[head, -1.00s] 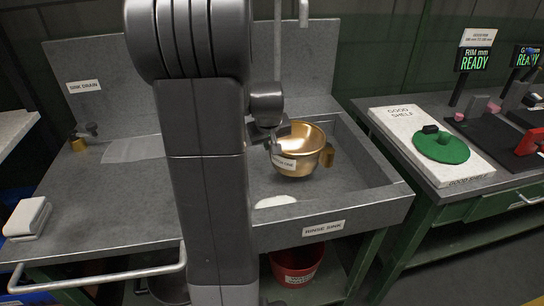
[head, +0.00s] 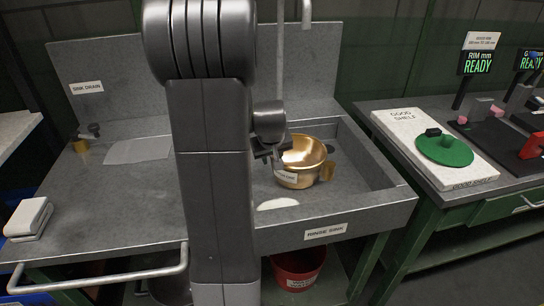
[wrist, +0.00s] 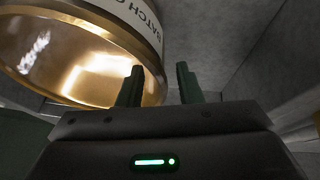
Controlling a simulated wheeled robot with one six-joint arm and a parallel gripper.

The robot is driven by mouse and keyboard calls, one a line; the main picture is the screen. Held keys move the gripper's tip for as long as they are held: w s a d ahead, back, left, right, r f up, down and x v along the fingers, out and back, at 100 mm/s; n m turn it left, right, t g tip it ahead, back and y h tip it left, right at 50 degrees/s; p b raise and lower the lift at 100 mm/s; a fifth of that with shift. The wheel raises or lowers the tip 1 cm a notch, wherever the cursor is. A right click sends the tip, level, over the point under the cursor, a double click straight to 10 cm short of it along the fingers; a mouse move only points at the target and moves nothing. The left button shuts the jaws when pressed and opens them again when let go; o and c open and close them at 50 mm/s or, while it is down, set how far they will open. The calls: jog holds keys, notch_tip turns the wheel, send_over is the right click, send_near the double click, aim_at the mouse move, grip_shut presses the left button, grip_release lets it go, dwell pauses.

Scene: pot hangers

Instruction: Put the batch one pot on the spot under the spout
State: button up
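The brass pot (head: 297,181), with a white label and a side handle on its right, is in the rinse sink (head: 375,205). It looks roughly upright on or close to the sink floor; I cannot tell if it touches. My gripper (head: 275,158) is at the pot's left rim. In the wrist view the pot (wrist: 90,75) shows its label starting "BATCH O". My gripper's fingers (wrist: 159,84) stand apart there, with the pot's wall edge between them and visible space around it. The spout (head: 306,12) hangs above at the back.
A white oval patch (head: 278,204) lies on the sink floor before the pot. The sink walls rise close around it. A red bucket (head: 298,270) stands below. A good shelf (head: 395,125) with a green disc (head: 445,151) is to the right.

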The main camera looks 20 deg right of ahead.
jog(key=shift+r, duration=0.15)
jog(key=shift+s+r, duration=0.1)
jog(key=shift+r, duration=0.15)
jog(key=p+v, duration=0.1)
jog(key=v, duration=1)
jog(key=shift+r, duration=0.2)
jog(key=shift+s+f, duration=0.1)
jog(key=shift+s, duration=0.05)
jog(key=b+x, duration=0.1)
jog(key=x, duration=1.1)
jog(key=shift+r, duration=1.25)
jog(key=shift+f, duration=0.1)
